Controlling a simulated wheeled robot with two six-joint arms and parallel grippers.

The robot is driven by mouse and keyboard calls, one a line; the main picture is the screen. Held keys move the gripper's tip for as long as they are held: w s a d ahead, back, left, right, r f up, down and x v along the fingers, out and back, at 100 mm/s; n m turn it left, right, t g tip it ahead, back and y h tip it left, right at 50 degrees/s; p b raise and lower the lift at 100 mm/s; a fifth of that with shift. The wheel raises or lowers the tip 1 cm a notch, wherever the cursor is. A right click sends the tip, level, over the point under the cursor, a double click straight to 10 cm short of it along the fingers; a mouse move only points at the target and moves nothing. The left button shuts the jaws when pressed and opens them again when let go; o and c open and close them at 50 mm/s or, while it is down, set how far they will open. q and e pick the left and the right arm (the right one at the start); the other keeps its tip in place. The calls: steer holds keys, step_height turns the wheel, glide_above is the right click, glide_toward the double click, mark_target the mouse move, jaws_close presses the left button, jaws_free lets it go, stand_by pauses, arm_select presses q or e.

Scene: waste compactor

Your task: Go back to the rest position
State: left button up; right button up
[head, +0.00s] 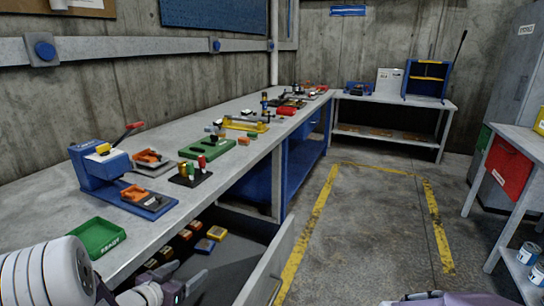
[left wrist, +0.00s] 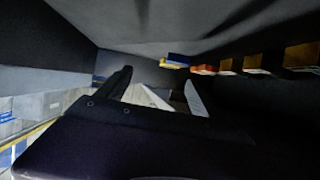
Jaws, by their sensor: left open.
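My left gripper (head: 178,281) is at the bottom left of the head view, with its arm coming in from the left edge. Its two dark fingers are apart with nothing between them. It is low, at or inside the open drawer (head: 272,262) under the workbench. In the left wrist view the fingers (left wrist: 158,92) are also spread and empty, with dark drawer walls around them. Several small orange, yellow and blue blocks (head: 205,245) lie in the drawer beyond the gripper. My right gripper does not show.
The workbench (head: 120,190) carries a blue press (head: 105,172), a green tray (head: 96,238) and several tools. The drawer's front panel stands out to the right of my left gripper. A yellow-marked floor area (head: 385,200) is clear. A table with a red panel (head: 508,168) stands at right.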

arm_select(q)
steer(key=d+r+g+p, duration=0.1)
steer(key=d+r+p, duration=0.3)
steer(key=r+p, duration=0.3)
steer(key=d+r+m+p, duration=0.1)
steer(key=d+r+p, duration=0.35)
steer(key=r, duration=0.35)
steer(key=d+r+g+p, duration=0.1)
steer(key=d+r+p, duration=0.2)
steer(key=r+p, duration=0.45)
steer(key=s+f+n+g+y, duration=0.1)
steer(key=s+f+g, duration=0.1)
steer(key=s, duration=0.4)
steer(key=s+f+n+g+y+p, duration=0.1)
steer(key=s+f+g, duration=0.1)
steer(key=s+g, duration=0.2)
steer(key=s+a+f+n+g, duration=0.1)
steer(key=s+f+n+g, duration=0.1)
steer(key=s, duration=0.5)
steer(key=shift+s+g+y+p, duration=0.3)
steer(key=shift+s+g+y, duration=0.1)
steer(key=shift+g, duration=0.3)
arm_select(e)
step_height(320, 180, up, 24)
arm_select(q)
steer(key=shift+w, duration=0.1)
steer(key=shift+c, duration=0.4)
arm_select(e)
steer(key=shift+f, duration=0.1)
